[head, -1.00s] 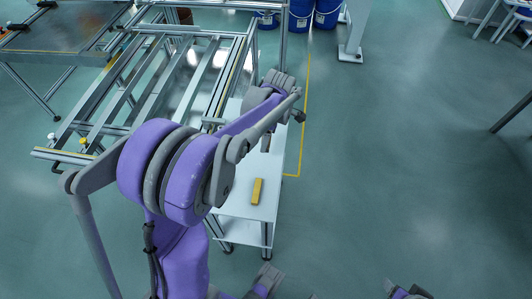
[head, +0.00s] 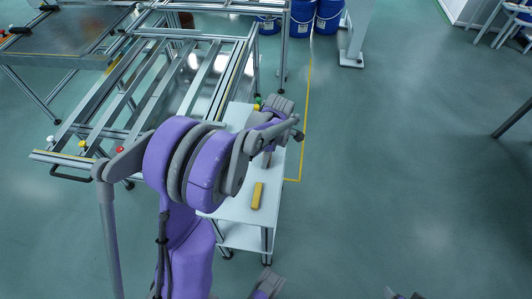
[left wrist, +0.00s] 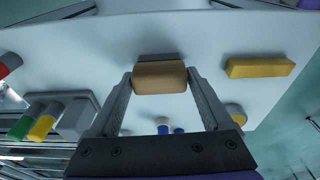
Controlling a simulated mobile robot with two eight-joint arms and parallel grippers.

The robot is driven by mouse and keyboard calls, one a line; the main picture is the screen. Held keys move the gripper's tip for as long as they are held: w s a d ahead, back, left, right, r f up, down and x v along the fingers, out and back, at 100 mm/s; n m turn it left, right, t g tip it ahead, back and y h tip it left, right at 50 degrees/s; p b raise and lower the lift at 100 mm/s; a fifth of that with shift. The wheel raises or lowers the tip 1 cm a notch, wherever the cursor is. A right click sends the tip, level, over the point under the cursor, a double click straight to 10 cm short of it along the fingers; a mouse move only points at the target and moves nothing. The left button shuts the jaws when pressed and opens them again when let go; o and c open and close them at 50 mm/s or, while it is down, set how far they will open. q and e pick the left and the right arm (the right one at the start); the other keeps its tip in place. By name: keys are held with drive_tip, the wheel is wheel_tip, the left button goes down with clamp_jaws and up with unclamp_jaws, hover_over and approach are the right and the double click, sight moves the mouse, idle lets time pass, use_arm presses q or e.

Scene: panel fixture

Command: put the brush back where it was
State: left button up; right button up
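The brush (left wrist: 160,78) shows in the left wrist view as a tan block with a grey strip along its far side. It sits between the two fingertips of my left gripper (left wrist: 160,84), which appear to touch both of its ends. It is over the white cart top (left wrist: 80,45); I cannot tell whether it rests on it. In the head view my left wrist hides most of the gripper above the cart (head: 232,208). No right gripper can be made out; only grey and purple parts of mine show at the bottom edge.
A yellow bar (head: 257,196) lies on the cart top, right of the brush in the left wrist view (left wrist: 260,67). A grey holder with green and yellow pieces (left wrist: 62,115) is at left. The panel frame (head: 165,85) stands beside the cart. Floor at right is open.

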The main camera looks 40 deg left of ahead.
use_arm(q)
drive_tip(key=shift+o, duration=0.9)
drive_tip(key=shift+r, duration=0.1)
drive_tip(key=shift+r, duration=0.3)
wheel_tip(320, 180, up, 10)
drive_tip(key=d+r+p, duration=0.1)
drive_tip(key=p, duration=0.1)
drive_tip(key=s+d+f+m+t+h, duration=0.1)
drive_tip(key=s+d+m+t, duration=0.4)
drive_tip(key=s+d+m, duration=1)
drive_tip(key=s+m, duration=0.2)
drive_tip(key=m, duration=0.7)
drive_tip(key=shift+t+h, duration=0.3)
drive_tip(key=shift+t, duration=0.1)
drive_tip(key=shift+f, duration=0.1)
